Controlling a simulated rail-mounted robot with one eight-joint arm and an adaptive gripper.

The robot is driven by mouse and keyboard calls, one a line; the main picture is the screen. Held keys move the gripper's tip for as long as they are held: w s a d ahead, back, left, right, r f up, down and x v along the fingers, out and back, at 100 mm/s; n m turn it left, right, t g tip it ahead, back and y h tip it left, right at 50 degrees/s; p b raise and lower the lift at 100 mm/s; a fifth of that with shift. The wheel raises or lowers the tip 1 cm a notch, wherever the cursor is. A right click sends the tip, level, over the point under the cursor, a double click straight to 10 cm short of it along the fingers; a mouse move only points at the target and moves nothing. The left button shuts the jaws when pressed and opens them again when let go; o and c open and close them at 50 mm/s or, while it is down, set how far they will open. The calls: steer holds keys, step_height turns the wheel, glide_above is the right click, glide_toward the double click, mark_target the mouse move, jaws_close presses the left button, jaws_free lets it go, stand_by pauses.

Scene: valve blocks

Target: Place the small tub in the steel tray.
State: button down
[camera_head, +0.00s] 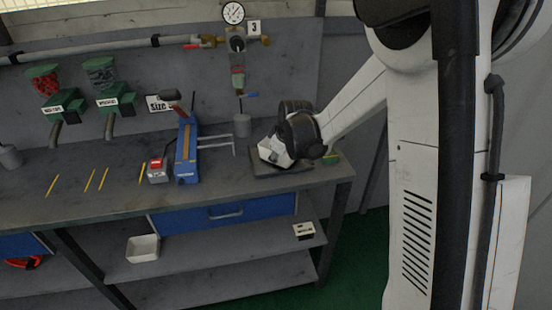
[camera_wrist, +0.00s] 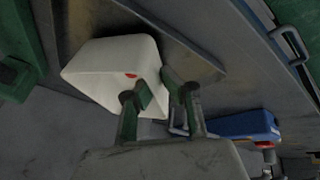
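The small tub is white and tilted, and shows in the wrist view (camera_wrist: 100,72) with a small red mark on it. In the head view, a white shape that looks like this tub (camera_head: 272,151) is at the end of my arm. My gripper (camera_wrist: 162,92) has one finger in front of the tub and the other beyond its right edge, and looks shut on the tub's wall. The dark grey steel tray (camera_head: 284,171) lies flat at the right end of the bench, just under the tub. Whether the tub touches it is unclear.
A blue tool (camera_head: 186,152) and a red-and-grey box (camera_head: 158,171) stand left of the tray. A grey cylinder (camera_head: 242,125) stands behind. Another white container (camera_head: 143,248) sits on the lower shelf. The bench's right edge is close to the tray.

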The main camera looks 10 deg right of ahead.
steer(key=shift+f, duration=0.25)
steer(key=c, duration=1.9)
jaws_free()
steer(key=v, duration=1.2)
steer(key=s+r+m+t, duration=0.1)
steer(key=s+r+m, duration=0.45)
steer(key=s, duration=0.95)
steer(key=s+m, duration=0.1)
steer(key=s, duration=0.3)
steer(key=s+m, duration=0.1)
steer(key=s, duration=0.4)
steer(key=s+r+m+t+h, duration=0.1)
steer(key=s, duration=0.4)
steer(key=shift+d, duration=0.35)
